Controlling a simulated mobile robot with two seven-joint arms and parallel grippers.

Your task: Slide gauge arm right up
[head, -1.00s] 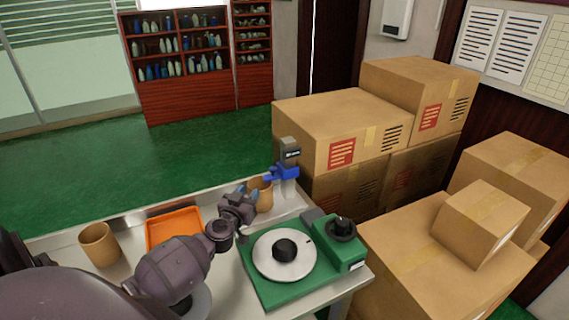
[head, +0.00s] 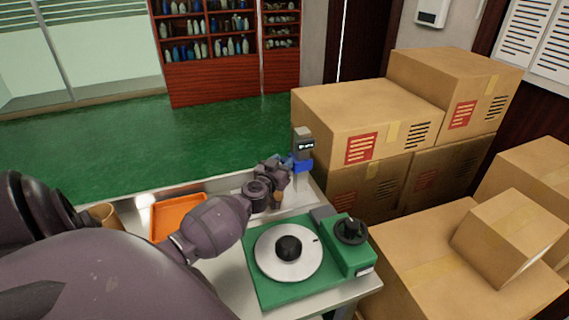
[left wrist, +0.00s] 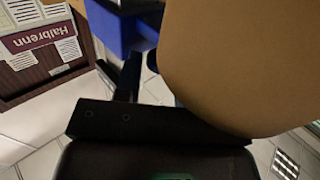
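The gauge is a grey post (head: 302,142) with a small display, standing at the far right corner of the bench. Its blue gauge arm (head: 303,165) sits around the post just below the display. My left gripper (head: 286,163) is at the left side of the blue arm and hides its left end. In the left wrist view a blue part (left wrist: 112,28) shows at the top, close to a dark finger. A tan cup (left wrist: 240,60) fills the right of that view and hides much of the gripper, so its opening is unclear. My right gripper is not in view.
A green base with a white turntable (head: 266,259) and a black knob (head: 351,231) stands in front of the gauge. An orange tray (head: 176,218) and another tan cup (head: 105,215) are on the left. Cardboard boxes (head: 365,115) stand close behind and right of the bench.

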